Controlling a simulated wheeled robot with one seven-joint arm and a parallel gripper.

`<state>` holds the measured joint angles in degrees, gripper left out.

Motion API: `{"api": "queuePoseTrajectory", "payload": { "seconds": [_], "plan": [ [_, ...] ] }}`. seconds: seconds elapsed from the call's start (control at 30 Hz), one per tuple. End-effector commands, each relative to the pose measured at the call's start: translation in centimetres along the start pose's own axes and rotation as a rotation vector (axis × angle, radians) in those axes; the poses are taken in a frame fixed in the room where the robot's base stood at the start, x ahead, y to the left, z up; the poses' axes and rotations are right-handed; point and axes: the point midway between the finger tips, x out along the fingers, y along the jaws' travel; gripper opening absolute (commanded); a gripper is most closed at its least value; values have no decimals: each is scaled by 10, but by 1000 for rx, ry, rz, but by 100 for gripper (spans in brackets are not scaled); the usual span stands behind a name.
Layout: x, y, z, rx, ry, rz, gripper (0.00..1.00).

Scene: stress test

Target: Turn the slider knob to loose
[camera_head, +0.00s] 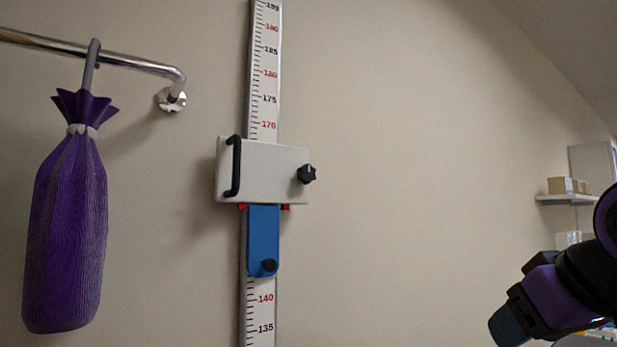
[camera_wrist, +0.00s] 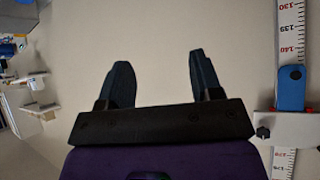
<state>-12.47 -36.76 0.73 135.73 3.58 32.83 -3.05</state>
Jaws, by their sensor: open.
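The slider (camera_head: 262,170) is a white block on a vertical wall ruler (camera_head: 265,70), with a black handle (camera_head: 235,166) on its left. The black slider knob (camera_head: 306,174) sits on its right side, with a light mark near its top. A blue plate (camera_head: 263,235) with a black knob (camera_head: 269,266) hangs below the block. In the wrist view the slider (camera_wrist: 299,127) and slider knob (camera_wrist: 263,132) show at the right edge, upside down. My gripper (camera_wrist: 155,75) is open and empty, its fingers apart. In the head view my gripper (camera_head: 507,325) is at lower right, well away from the knob.
A purple bag (camera_head: 66,230) hangs from a metal rail (camera_head: 120,62) on the left. A shelf (camera_head: 568,199) with boxes (camera_head: 565,185) is on the right. The wall between the slider and my arm is bare.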

Motion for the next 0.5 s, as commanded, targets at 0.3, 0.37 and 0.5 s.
{"api": "queuePoseTrajectory", "payload": {
  "seconds": [0.3, 0.37, 0.5],
  "plan": [
    [-14, -105, -142, -138, 427, -224, 59],
    [-21, -125, -162, -148, 499, -262, 59],
    [-37, -161, -196, -158, 630, -330, 59]
  ]
}}
